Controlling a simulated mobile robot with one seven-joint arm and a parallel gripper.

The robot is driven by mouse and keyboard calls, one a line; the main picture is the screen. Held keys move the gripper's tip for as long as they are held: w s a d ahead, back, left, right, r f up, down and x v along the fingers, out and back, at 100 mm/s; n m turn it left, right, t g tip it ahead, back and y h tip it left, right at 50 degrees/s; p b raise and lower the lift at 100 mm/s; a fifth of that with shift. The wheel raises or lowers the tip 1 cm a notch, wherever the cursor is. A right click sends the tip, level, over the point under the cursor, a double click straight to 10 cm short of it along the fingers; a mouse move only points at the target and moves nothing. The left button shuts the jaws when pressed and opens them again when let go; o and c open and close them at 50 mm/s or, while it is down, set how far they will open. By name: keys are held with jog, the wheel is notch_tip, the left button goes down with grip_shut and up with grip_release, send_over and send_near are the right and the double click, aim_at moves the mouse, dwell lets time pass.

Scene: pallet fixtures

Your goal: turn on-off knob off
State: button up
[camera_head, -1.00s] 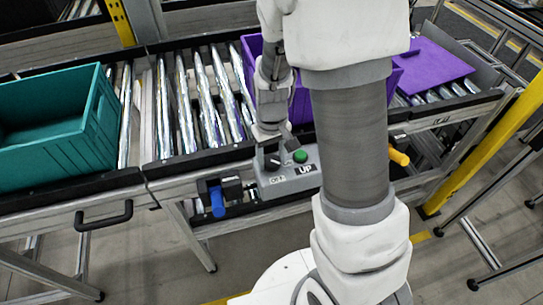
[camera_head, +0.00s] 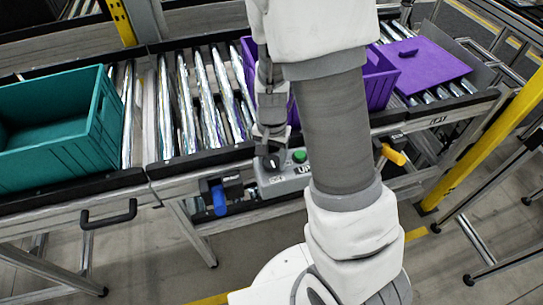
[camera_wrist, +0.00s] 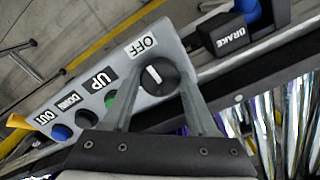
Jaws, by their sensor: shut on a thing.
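The on-off knob (camera_wrist: 158,77) is round and black with a white line, next to an "OFF" label on a grey control box (camera_wrist: 178,48). In the wrist view its line points roughly toward that label. My gripper (camera_wrist: 157,72) is shut on the knob, one finger on each side. In the head view my gripper (camera_head: 269,153) reaches down onto the left end of the control box (camera_head: 285,181), and the knob is mostly hidden there.
A green button (camera_wrist: 111,98), black button (camera_wrist: 86,119) and blue button (camera_wrist: 61,132) line the box. A brake block (camera_wrist: 224,35) sits beside it. A teal crate (camera_head: 95,140) and a purple crate (camera_head: 379,83) stand on the roller conveyor (camera_head: 183,110).

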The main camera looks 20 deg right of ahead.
aim_at(272, 161)
jog(key=shift+m, duration=0.4)
jog(key=o, duration=1.4)
jog(key=shift+c, duration=0.2)
jog(key=shift+r, duration=0.1)
notch_tip(272, 161, up, 17)
jog(key=p, duration=0.2)
jog(key=shift+r, duration=0.15)
